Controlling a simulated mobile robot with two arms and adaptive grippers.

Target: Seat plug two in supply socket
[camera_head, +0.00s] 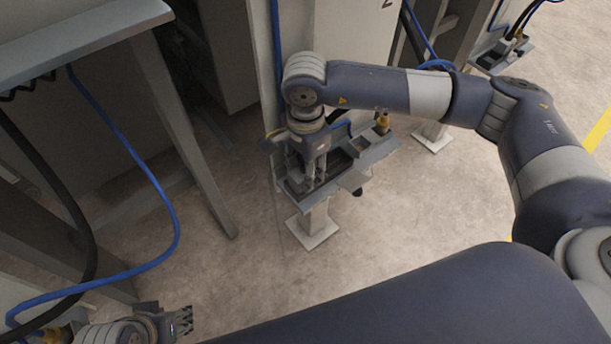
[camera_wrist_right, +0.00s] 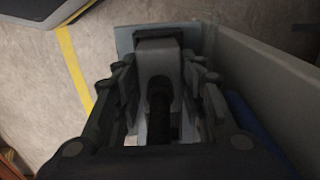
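My right gripper (camera_head: 312,178) points down over a small grey tray (camera_head: 372,155) on a post. In the right wrist view its fingers (camera_wrist_right: 165,85) stand on both sides of a light grey block (camera_wrist_right: 160,52) with a black round part (camera_wrist_right: 160,105) towards the palm. This may be a plug, but I cannot tell which. The fingers are close to its sides; dim light hides whether they touch. My left gripper (camera_head: 187,322) is at the bottom left, away from the tray; its finger gap is unclear. I cannot make out the supply socket.
A yellowish fitting (camera_head: 382,122) stands at the tray's right end. A grey cabinet panel (camera_head: 345,35) rises behind it. A blue cable (camera_head: 165,200) and a black cable (camera_head: 80,215) hang at left near a grey table leg (camera_head: 185,135). Floor between is clear. Another tray (camera_head: 490,58) stands far right.

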